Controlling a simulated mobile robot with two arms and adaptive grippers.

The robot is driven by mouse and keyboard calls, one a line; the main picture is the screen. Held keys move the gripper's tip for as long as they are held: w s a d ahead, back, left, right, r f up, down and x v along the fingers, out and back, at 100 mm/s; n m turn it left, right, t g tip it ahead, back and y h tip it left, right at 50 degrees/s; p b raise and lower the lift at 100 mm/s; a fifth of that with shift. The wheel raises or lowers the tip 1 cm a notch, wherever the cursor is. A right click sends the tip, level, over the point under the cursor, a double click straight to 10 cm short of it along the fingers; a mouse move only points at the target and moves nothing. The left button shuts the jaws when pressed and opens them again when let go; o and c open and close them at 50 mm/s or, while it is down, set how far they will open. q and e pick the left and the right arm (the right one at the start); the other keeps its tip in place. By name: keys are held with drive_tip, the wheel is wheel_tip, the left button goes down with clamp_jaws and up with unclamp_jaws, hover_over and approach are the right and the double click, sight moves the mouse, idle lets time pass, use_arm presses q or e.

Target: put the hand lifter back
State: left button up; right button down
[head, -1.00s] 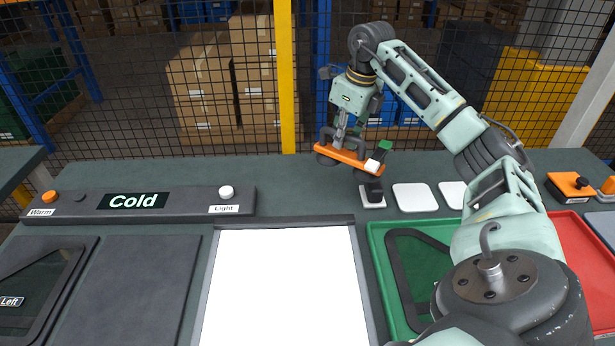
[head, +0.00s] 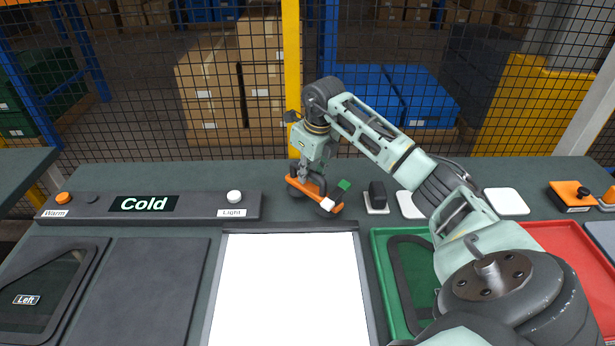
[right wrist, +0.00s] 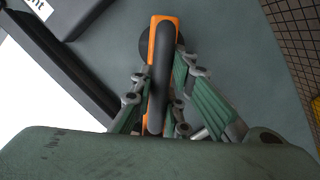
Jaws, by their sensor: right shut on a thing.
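The hand lifter, an orange bar with a dark handle and round dark suction cups (head: 301,187), is in my right gripper (head: 306,178) behind the light panel in the head view. A white piece and a green piece show at its right end. In the right wrist view, the green fingers of my right gripper (right wrist: 156,105) close on the dark handle of the hand lifter (right wrist: 163,70) from both sides. The bar is over the grey table. Whether the cups touch the table I cannot tell. My left gripper is not in view.
Left of the lifter is a control bar (head: 100,208) with a "Cold" display. To its right, a dark block (head: 377,193) stands on a white pad, beside more white pads (head: 506,201). In front lie the bright panel (head: 288,290) and a green tray (head: 378,270). A mesh fence rises behind.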

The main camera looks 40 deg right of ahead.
wheel_tip(320, 180, down, 2)
drive_tip(key=shift+f, duration=0.2)
drive_tip(key=shift+f, duration=0.1)
drive_tip(key=c, duration=1.7)
unclamp_jaws()
drive_tip(key=r, duration=0.4)
drive_tip(key=s+r, duration=0.1)
drive_tip(key=r, duration=0.3)
drive_tip(key=s+r+b, duration=0.1)
drive_tip(key=r, duration=0.3)
drive_tip(key=shift+s+d, duration=0.1)
drive_tip(key=shift+s, duration=0.15)
